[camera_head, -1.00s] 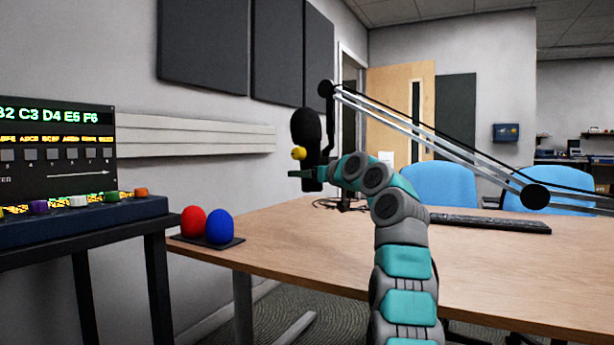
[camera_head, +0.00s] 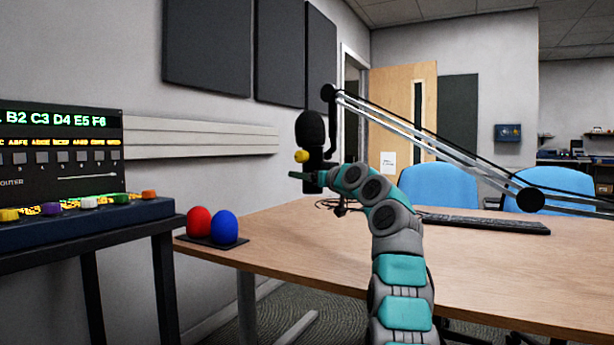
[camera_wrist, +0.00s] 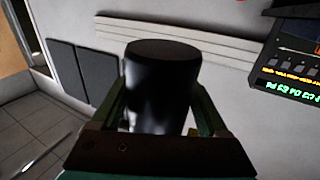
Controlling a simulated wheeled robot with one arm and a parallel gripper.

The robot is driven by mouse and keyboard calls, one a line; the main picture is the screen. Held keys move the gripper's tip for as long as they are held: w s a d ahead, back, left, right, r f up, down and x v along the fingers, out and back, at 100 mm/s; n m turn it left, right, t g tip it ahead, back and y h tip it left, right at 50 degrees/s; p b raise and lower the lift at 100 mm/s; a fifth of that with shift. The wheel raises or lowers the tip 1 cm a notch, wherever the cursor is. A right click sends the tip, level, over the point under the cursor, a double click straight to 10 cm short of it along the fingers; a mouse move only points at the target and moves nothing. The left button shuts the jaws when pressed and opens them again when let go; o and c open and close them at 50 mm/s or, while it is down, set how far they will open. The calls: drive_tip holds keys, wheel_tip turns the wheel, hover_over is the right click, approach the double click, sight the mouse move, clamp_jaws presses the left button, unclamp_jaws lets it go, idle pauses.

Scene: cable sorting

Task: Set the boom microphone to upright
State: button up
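The boom microphone (camera_head: 311,128) hangs at the end of its boom arm (camera_head: 440,147) over the desk. My gripper (camera_head: 300,176) is at the microphone's lower body. In the wrist view, a dark cylinder, the microphone body (camera_wrist: 163,85), sits between the two green fingers (camera_wrist: 162,95), which appear closed on its sides. The far finger is hidden in the head view.
A red ball (camera_head: 199,221) and a blue ball (camera_head: 224,227) sit on a dark pad at the desk's left edge. A console with coloured knobs (camera_head: 90,203) stands at far left. A keyboard (camera_head: 485,223) lies on the wooden desk (camera_head: 300,235). Blue chairs (camera_head: 440,185) stand behind.

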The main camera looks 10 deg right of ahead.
drive_tip(key=o, duration=0.3)
drive_tip(key=shift+d, duration=0.1)
drive_tip(key=shift+s+d+f+b, duration=0.1)
drive_tip(key=shift+s+d+b, duration=0.2)
drive_tip(key=shift+s+b, duration=0.2)
drive_tip(key=b+v, duration=0.1)
drive_tip(key=v, duration=0.5)
drive_tip(key=shift+s, duration=0.25)
drive_tip(key=shift+d, duration=0.1)
